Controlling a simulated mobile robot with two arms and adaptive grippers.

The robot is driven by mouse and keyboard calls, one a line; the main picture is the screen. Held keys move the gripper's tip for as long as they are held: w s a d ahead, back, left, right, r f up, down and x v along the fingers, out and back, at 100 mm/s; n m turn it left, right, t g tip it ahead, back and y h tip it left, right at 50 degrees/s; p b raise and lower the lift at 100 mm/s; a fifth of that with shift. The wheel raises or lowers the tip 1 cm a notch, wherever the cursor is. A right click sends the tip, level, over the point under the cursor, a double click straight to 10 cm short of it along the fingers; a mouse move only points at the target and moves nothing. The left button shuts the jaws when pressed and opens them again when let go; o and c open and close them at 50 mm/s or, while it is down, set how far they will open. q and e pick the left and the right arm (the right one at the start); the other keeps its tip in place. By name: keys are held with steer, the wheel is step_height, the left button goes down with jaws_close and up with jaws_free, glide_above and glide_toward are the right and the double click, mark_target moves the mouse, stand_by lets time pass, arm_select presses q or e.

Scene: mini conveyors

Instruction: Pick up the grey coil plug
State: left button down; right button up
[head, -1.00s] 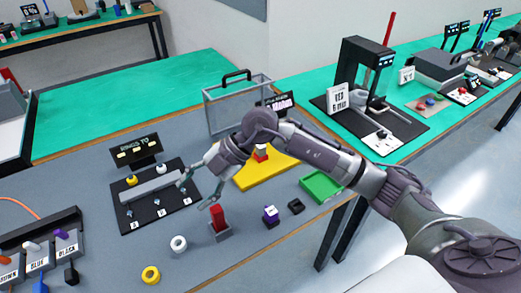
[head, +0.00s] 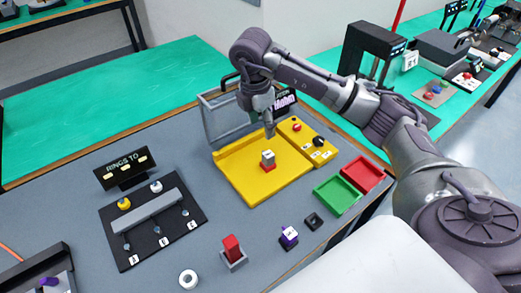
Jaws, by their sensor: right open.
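A small grey block with a white top, which looks like the grey coil plug (head: 268,157), stands upright on a red base on the yellow board (head: 240,187). My right gripper (head: 270,130) points down just above and behind the grey block, apart from it. It is open and nothing shows in it. Its fingers are small and seen nearly edge-on. My left gripper is not in view.
The yellow panel (head: 322,155) has a red button and a black knob. Green (head: 336,196) and red (head: 364,173) trays lie to the right.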

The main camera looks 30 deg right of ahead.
steer(key=p, duration=0.1)
glide_above(268, 154)
steer(key=a, duration=0.1)
step_height(268, 154, down, 7)
steer(key=shift+f, duration=0.4)
steer(key=shift+s+d+f+p, duration=0.1)
steer(key=shift+d+f+p, duration=0.1)
steer(key=shift+f+p, duration=0.35)
steer(key=shift+s+d+f+p, duration=0.15)
steer(key=shift+f+p, duration=0.15)
steer(key=shift+f, duration=0.35)
steer(key=shift+w+d+f, duration=0.15)
steer(key=shift+d+f, duration=0.05)
steer(key=shift+f, duration=1.2)
steer(key=shift+c, duration=0.5)
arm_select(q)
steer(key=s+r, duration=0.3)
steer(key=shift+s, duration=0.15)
arm_select(e)
jaws_close()
